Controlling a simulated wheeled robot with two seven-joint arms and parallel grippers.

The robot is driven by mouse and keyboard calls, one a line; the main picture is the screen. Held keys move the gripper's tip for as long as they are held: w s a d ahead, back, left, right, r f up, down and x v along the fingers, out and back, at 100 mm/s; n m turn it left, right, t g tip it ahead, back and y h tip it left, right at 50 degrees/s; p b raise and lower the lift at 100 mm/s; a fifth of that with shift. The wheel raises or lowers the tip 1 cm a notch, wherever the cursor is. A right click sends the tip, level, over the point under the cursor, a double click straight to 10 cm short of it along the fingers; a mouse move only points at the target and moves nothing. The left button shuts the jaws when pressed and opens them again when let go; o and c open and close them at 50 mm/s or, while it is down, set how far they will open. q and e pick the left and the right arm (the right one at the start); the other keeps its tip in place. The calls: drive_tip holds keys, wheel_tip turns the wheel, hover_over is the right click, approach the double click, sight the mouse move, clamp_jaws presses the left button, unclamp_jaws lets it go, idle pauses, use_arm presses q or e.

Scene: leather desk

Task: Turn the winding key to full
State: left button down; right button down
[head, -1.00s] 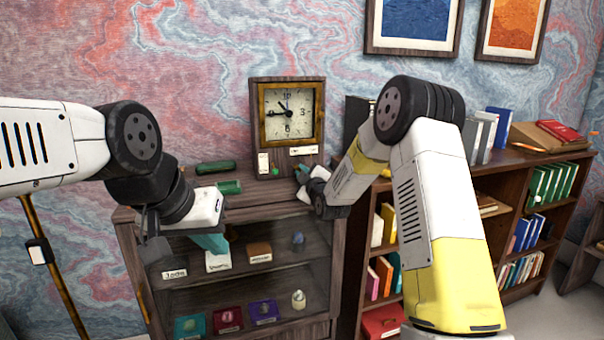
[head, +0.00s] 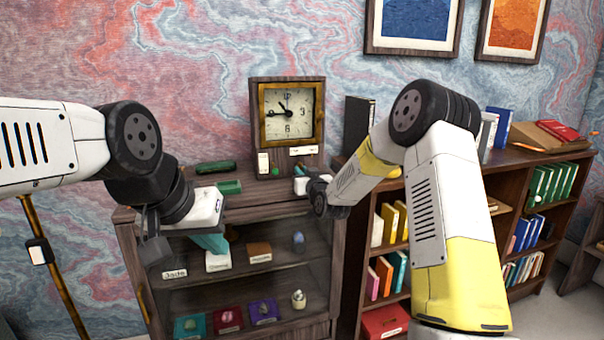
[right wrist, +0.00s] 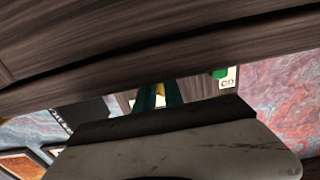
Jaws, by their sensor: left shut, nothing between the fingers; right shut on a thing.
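A square clock (head: 289,113) in a dark wooden case with a brass-coloured frame stands on the cabinet, its hands near a quarter to eleven. My right gripper (head: 299,171) is at the lower right of the clock's base, its fingers mostly hidden in the head view. In the right wrist view its teal fingers (right wrist: 158,95) are shut on a small yellow part (right wrist: 160,90), apparently the winding key, mostly hidden between them. My left gripper (head: 213,243) is shut and empty in front of the cabinet's upper shelf.
The cabinet (head: 265,203) holds labelled items on its shelves. A green tray (head: 229,187) and a dark green case (head: 215,167) lie on its top, left of the clock. White label plates (head: 303,151) are on the clock's base. A bookcase (head: 495,175) stands at right.

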drive_tip(key=m, duration=0.5)
drive_tip(key=shift+f+m, duration=0.1)
drive_tip(key=shift+m, duration=0.2)
drive_tip(key=m, duration=1.1)
drive_tip(key=shift+m, duration=0.3)
drive_tip(key=c, duration=1.7)
unclamp_jaws()
drive_tip(key=shift+s, duration=0.1)
